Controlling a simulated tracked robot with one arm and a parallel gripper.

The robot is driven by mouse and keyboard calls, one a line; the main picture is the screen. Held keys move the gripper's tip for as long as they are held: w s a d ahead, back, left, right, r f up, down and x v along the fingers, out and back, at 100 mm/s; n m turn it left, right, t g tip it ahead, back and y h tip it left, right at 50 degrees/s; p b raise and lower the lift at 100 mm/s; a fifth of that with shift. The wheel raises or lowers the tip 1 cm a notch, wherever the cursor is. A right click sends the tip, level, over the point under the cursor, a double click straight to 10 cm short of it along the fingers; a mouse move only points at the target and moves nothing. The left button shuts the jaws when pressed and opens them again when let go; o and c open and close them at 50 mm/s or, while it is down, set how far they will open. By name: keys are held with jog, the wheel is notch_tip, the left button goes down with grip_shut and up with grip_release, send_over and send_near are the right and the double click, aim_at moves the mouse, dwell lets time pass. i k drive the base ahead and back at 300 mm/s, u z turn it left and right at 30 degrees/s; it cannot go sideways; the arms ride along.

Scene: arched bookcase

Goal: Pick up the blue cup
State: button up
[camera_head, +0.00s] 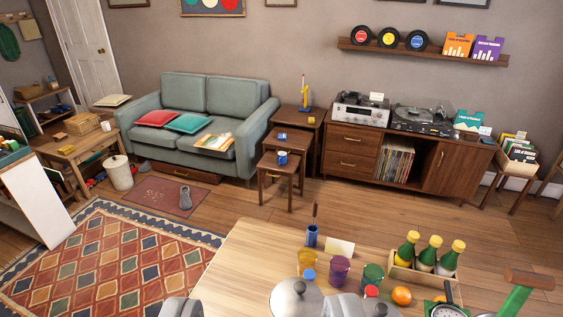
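A small blue cup (282,158), apparently with a handle, stands upright on the lowest of the wooden nesting tables (268,165), to the right of the sofa. A darker blue cup-like holder (312,237) with a thin brown stick in it stands on the near table.
A green sofa (205,105) and a record cabinet (400,157) flank the nesting tables. Bare floor (345,205) lies before them.

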aim_at(281, 159)
jog(key=u, duration=0.35)
jog(key=k, duration=1)
jog(key=u, duration=0.7)
jog(key=i, duration=3.25)
jog(key=z, duration=0.55)
jog(key=i, duration=1.55)
jog(key=z, duration=0.9)
jog(key=i, duration=1.35)
jog(key=z, duration=0.7)
jog(key=i, duration=0.65)
jog(key=z, duration=0.2)
